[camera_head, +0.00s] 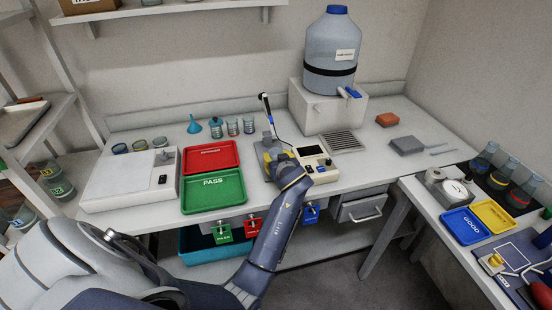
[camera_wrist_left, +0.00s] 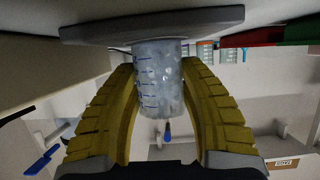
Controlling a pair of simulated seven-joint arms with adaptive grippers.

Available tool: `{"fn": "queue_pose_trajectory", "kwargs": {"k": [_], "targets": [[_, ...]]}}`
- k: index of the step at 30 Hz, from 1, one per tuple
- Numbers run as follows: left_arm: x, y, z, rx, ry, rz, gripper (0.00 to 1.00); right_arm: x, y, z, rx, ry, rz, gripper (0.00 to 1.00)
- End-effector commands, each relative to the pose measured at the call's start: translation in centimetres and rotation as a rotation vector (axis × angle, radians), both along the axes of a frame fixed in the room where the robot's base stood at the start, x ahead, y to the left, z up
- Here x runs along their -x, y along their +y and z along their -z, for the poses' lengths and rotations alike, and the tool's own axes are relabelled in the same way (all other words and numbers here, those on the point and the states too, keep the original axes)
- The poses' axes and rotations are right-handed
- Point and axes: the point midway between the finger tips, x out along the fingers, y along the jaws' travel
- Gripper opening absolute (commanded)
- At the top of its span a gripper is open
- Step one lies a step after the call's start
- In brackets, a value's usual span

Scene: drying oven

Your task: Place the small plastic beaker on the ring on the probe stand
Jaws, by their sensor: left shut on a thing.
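My left gripper (camera_head: 270,150) is over the workbench beside the meter box (camera_head: 316,163). In the left wrist view, which is upside down, its yellow fingers (camera_wrist_left: 165,110) are shut on the small plastic beaker (camera_wrist_left: 160,75), translucent with blue graduation marks. The probe (camera_head: 265,98) rises behind the gripper, with a cable running to the right. My right gripper is not in view.
A red tray (camera_head: 210,156) and a green PASS tray (camera_head: 213,190) lie left of the gripper. Several small beakers and a blue funnel (camera_head: 194,125) stand behind them. A large carboy (camera_head: 331,60) on a white block stands at the back right.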

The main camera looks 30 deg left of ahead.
Motion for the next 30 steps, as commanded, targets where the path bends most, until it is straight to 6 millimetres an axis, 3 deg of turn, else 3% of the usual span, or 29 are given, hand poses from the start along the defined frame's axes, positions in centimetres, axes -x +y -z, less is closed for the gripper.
{"fn": "queue_pose_trajectory", "kwargs": {"k": [2,3,7,17,30], "targets": [[0.0,0.0,0.2,0.001,0.001,0.000,0.05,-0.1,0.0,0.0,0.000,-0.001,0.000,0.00],[0.0,0.0,0.2,0.001,0.001,0.000,0.47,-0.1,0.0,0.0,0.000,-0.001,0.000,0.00],[0.0,0.0,0.2,0.000,0.001,0.000,0.62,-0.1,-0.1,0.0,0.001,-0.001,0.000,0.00],[0.0,0.0,-0.2,-0.002,0.000,-0.001,0.63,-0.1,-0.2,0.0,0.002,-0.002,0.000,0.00],[3.0,-3.3,-1.9,0.002,-0.001,0.001,0.63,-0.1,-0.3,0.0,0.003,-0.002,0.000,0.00]]}}
